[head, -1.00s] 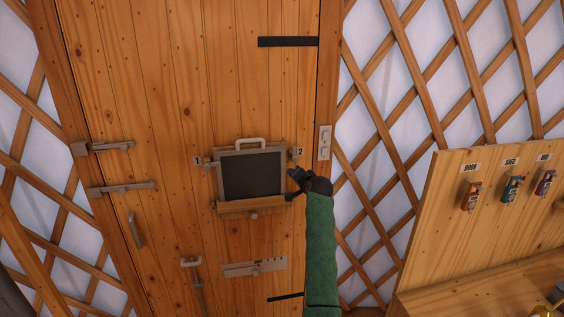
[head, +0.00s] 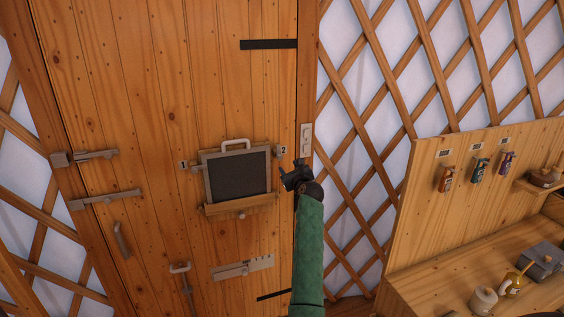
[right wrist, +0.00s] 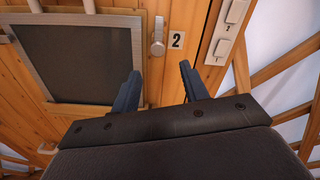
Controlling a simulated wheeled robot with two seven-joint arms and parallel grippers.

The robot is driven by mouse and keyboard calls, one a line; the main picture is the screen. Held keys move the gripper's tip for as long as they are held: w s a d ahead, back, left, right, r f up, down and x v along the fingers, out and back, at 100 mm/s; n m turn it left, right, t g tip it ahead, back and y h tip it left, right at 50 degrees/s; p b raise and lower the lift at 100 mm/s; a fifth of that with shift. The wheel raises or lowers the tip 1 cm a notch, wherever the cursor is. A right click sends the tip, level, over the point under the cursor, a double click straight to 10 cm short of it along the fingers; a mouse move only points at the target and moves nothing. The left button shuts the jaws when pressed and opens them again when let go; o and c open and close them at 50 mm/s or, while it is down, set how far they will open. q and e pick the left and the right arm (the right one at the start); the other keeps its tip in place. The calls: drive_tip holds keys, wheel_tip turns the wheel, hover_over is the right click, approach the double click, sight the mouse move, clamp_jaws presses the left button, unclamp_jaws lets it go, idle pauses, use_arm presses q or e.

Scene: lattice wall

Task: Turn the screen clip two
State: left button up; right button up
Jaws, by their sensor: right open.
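Screen clip two (right wrist: 158,37) is a small metal clip right of the frame, beside the label "2" (right wrist: 176,40). In the head view the clip (head: 277,160) is small, just left of that label. My right gripper (head: 288,177) is open and empty, close to the frame's right edge and a little below the clip. In the right wrist view its two fingers (right wrist: 158,92) point toward the door, the clip standing beyond the gap between them. My left gripper is out of view.
A switch plate (head: 306,140) is on the door post right of the clip. Clip one (head: 195,168) is at the frame's left. Bolts (head: 100,199) and a slotted plate (head: 243,267) are on the door. A wooden bench (head: 440,275) with small items stands at right.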

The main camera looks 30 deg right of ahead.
sight(280, 158)
drive_tip(key=p+x, duration=0.3)
drive_tip(key=x, duration=0.4)
drive_tip(key=shift+w+a+r+p, duration=0.2)
drive_tip(key=shift+p, duration=0.15)
drive_tip(key=shift+w+d+f+m, duration=0.15)
drive_tip(key=shift+w+m, duration=0.1)
drive_tip(key=shift+m, duration=0.05)
drive_tip(key=shift+c, duration=0.3)
clamp_jaws()
